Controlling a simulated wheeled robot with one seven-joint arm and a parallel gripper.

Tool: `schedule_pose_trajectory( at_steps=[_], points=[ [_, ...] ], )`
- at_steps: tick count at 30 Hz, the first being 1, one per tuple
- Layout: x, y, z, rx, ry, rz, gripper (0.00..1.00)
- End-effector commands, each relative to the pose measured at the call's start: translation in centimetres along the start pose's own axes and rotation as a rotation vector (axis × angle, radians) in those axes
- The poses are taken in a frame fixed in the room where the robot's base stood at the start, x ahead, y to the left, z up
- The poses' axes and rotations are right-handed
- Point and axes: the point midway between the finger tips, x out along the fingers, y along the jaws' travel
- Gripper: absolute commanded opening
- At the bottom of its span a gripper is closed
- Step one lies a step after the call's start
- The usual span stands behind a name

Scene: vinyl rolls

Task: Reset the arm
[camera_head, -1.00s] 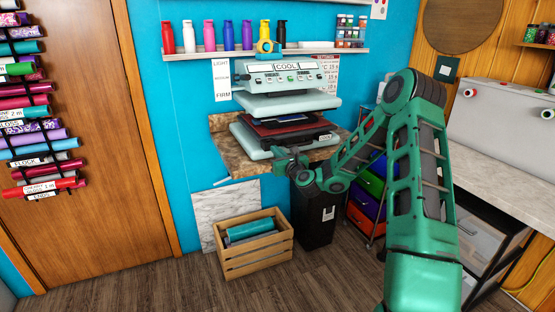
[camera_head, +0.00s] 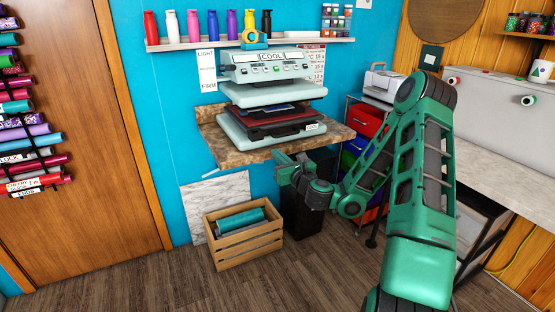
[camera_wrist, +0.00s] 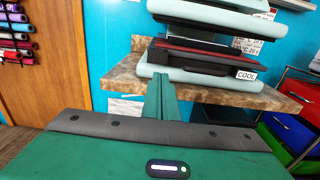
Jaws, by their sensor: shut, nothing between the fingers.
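My gripper (camera_head: 281,158) is at the end of my folded green arm, in front of and slightly below the front edge of the stone-topped counter (camera_head: 240,157). In the wrist view its two green fingers (camera_wrist: 159,92) are together with nothing between them, pointing toward the counter edge. The heat press (camera_head: 270,100) stands on the counter behind the gripper, with its display reading COOL. The gripper is apart from the press.
A wooden crate (camera_head: 249,256) with rolls sits on the floor at left of a dark bin (camera_head: 300,220). A drawer cart (camera_head: 360,150) stands behind my arm. A shelf of bottles (camera_head: 225,43) hangs above. The floor at lower left is clear.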

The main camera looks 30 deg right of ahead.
Motion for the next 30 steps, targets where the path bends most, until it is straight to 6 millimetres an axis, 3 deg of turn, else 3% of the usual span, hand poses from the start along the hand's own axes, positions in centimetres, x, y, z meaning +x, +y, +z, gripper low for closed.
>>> schedule_pose_trajectory(
  at_steps=[10, 14, 20, 24, 30],
  points=[
    [-0.9, 0.0, 0.1, -0.002, -0.001, 0.0, 0.0],
    [-0.9, 1.4, 0.5, -0.079, -0.002, 0.047, 0.0],
    [-2.2, 8.0, 0.8, -0.474, 0.004, 0.29, 0.0],
    [-4.6, 12.1, -0.4, -0.814, 0.022, 0.498, 0.0],
    [-9.1, 14.2, -3.0, -1.246, 0.07, 0.776, 0.0]
  ],
)
